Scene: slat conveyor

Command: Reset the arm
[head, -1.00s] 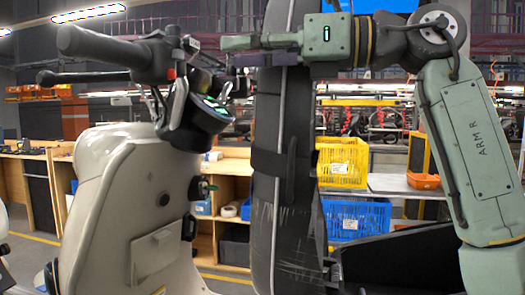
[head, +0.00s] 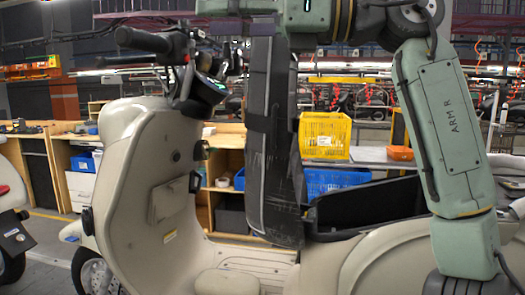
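My arm is pale green and marked ARM R. It rises from the lower right and bends left along the top of the head view. My gripper (head: 232,17) is partly cut off by the top edge and points left. It overlaps the upper end of a tall dark upright part with a strap (head: 270,150), which looks like the raised seat of a cream scooter (head: 145,165). I cannot tell whether the gripper touches the seat. The finger gap is not clear. Below my arm, the scooter's dark under-seat compartment (head: 365,207) is uncovered.
The scooter's handlebar (head: 150,40) stands left of the gripper. Behind are a yellow crate (head: 325,135), a blue crate (head: 335,181), an orange tray (head: 399,153) and wooden workbenches (head: 225,140). Another scooter (head: 10,190) is partly visible at the left edge.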

